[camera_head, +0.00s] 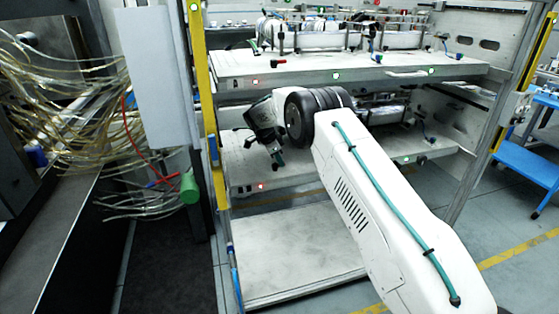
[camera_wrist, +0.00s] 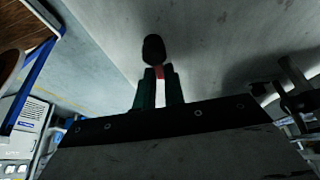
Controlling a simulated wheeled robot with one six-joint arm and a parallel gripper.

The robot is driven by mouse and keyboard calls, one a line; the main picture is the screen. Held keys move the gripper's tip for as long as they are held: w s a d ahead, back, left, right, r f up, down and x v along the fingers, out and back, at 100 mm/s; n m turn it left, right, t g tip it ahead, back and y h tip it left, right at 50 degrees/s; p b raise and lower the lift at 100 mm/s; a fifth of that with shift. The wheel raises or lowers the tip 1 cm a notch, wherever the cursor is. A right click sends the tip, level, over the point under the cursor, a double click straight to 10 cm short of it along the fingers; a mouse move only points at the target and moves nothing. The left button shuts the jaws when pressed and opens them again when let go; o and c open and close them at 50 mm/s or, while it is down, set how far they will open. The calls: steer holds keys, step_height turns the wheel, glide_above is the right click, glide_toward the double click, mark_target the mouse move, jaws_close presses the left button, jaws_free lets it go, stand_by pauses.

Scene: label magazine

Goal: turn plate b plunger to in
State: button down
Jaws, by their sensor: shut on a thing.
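In the wrist view, my gripper (camera_wrist: 158,88) is shut on a plunger with a black rounded knob (camera_wrist: 153,48). A red band (camera_wrist: 159,72) shows just below the knob, between the dark green fingers. In the head view, my gripper (camera_head: 277,158) is at the left front part of the middle plate (camera_head: 240,172), below the upper plate. I cannot make out the plunger in the head view. No plate label is readable, and I cannot tell whether the plunger is in or out.
The upper plate (camera_head: 235,66) lies close above my wrist. A yellow upright (camera_head: 205,100) stands left of my gripper. A bundle of clear tubes (camera_head: 70,100) hangs at the left. A bare lower plate (camera_head: 295,250) lies below. A blue cart (camera_head: 527,165) stands at the right.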

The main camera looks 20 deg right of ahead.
steer(key=shift+a, duration=0.1)
steer(key=c, duration=1.5)
jaws_free()
